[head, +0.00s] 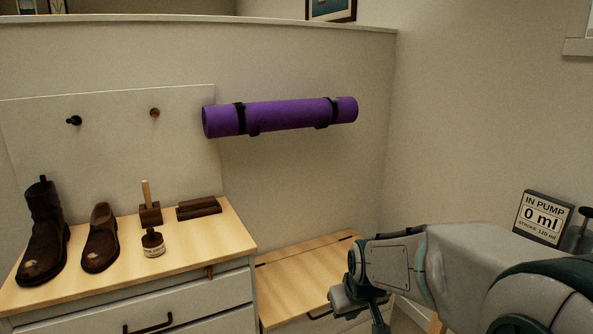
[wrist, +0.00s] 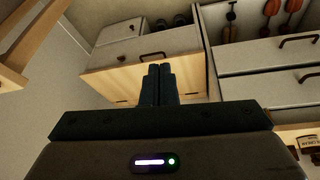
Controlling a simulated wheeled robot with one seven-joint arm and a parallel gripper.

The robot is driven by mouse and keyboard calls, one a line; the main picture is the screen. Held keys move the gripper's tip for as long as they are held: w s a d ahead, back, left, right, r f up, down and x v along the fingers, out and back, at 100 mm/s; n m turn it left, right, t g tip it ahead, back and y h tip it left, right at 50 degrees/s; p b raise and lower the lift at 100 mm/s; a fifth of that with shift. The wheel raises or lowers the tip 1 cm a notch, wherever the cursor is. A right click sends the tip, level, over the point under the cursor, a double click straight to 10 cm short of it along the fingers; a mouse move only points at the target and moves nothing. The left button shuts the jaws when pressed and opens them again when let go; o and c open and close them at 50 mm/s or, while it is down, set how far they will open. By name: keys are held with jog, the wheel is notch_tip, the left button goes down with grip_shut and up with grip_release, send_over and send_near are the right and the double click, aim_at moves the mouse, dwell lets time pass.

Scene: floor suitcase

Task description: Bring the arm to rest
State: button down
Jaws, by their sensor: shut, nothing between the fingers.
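My arm (head: 450,260) reaches in from the lower right of the head view, bent, with its end pointing down. My gripper shows in the wrist view (wrist: 158,72), its two dark fingers side by side and touching, with nothing between them. In the head view the gripper's tips are cut off by the bottom edge. The gripper is in front of a low wooden-topped cabinet (head: 295,265) and appears clear of it, though the exact gap cannot be told.
A dresser (head: 200,295) at left bears a boot (head: 42,240), a shoe (head: 100,240), a small jar (head: 153,243) and brown blocks (head: 198,208). A purple rolled mat (head: 285,115) hangs on the wall. A pump display (head: 543,217) reads 0 ml at right.

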jog(key=s+d+r+m+g+p, duration=0.1)
jog(key=s+d+r+m+p, duration=0.2)
jog(key=s+r+p, duration=1.2)
notch_tip(320, 180, up, 4)
jog(key=s, duration=0.2)
jog(key=shift+s+d+r+g, duration=0.2)
jog(key=shift+s+g, duration=0.1)
